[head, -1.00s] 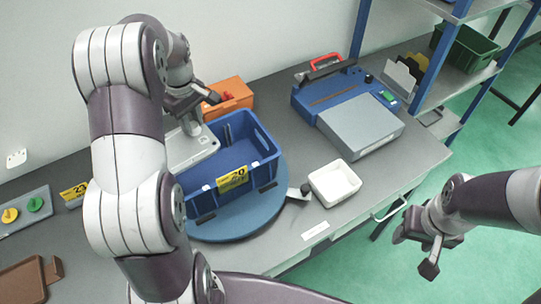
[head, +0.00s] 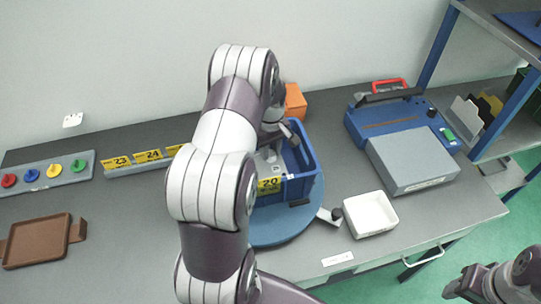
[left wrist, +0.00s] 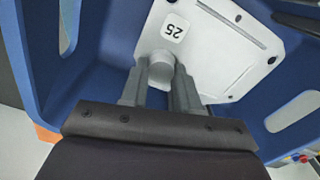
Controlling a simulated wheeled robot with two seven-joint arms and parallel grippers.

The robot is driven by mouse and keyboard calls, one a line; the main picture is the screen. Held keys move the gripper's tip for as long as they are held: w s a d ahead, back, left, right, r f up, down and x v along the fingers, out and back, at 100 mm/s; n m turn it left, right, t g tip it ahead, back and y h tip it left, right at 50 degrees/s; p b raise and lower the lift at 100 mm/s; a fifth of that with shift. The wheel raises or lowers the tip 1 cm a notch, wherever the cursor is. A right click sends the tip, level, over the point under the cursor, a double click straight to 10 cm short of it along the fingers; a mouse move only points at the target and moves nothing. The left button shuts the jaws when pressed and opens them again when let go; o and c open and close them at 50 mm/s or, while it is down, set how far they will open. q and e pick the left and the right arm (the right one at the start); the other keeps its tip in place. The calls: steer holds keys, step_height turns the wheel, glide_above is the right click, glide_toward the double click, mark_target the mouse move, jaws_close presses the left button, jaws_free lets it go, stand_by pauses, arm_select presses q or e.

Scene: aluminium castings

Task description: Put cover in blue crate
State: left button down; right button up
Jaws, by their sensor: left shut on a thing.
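The cover (left wrist: 220,48) is a light grey plate with a label reading 25 and a round knob, seen in the left wrist view. My left gripper (left wrist: 160,84) is shut on this knob. In the head view the cover (head: 268,162) is partly hidden by my left arm, and my left gripper (head: 275,140) is over the blue crate (head: 303,184). The cover is inside the crate's walls, tilted in the wrist view; I cannot tell whether it touches the bottom. My right gripper (head: 462,288) is at the lower right, apart from these things, its jaw gap unclear.
The crate stands on a round blue turntable (head: 275,232). A white tray (head: 370,214) and a blue-grey machine (head: 412,160) are to its right. An orange bin (head: 296,101) is behind. A brown tray (head: 38,242) lies far left; the table between is mostly clear.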

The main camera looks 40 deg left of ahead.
arm_select(q)
step_height(320, 180, down, 3)
steer(key=shift+s+r+p, duration=0.1)
steer(key=shift+s+p, duration=0.05)
steer(key=shift+p, duration=0.2)
steer(key=shift+f, duration=0.5)
steer(key=c, duration=0.8)
jaws_free()
steer(key=shift+r, duration=0.3)
step_height(320, 180, up, 11)
steer(key=b, duration=0.2)
steer(key=shift+f+b, duration=0.1)
steer(key=shift+b, duration=0.25)
steer(key=shift+r, duration=0.55)
